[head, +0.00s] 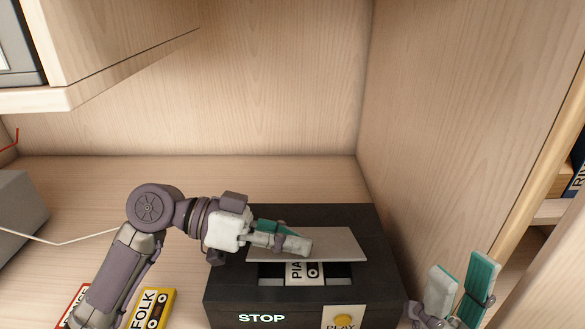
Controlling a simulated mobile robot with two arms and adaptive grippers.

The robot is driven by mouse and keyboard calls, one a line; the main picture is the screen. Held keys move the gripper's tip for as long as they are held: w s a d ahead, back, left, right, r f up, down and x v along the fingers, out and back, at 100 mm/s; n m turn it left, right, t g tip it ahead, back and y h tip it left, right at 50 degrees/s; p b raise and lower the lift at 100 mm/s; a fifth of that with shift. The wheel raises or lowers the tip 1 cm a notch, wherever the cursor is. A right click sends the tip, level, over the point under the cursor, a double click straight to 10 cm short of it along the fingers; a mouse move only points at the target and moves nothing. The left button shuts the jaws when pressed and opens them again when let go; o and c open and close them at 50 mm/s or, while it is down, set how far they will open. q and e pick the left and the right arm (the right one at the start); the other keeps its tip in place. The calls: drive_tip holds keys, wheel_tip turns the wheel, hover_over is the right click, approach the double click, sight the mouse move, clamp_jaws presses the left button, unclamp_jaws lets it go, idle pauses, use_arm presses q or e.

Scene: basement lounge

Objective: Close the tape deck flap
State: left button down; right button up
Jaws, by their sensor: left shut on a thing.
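The black tape deck (222,292) stands on the wooden shelf, with a lit STOP label and a PLAY label on its front. Its grey flap (342,248) is raised above the slot at a slant. A cassette (313,272) marked "PIA", the rest of its label hidden, sits in the slot under the flap. My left gripper (297,238) comes from the left and is shut on the flap's left part; its fingers hide that edge. My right gripper (461,285) is at the lower right, beside the deck, with its fingers apart and nothing between them.
A FOLK cassette (152,308) and another red-edged cassette (74,303) lie left of the deck, partly behind my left arm. A grey box (18,208) with a pale cable stands at far left. A wooden side wall (450,130) rises close on the right.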

use_arm(q)
drive_tip(key=shift+f, duration=0.45)
idle(0.3)
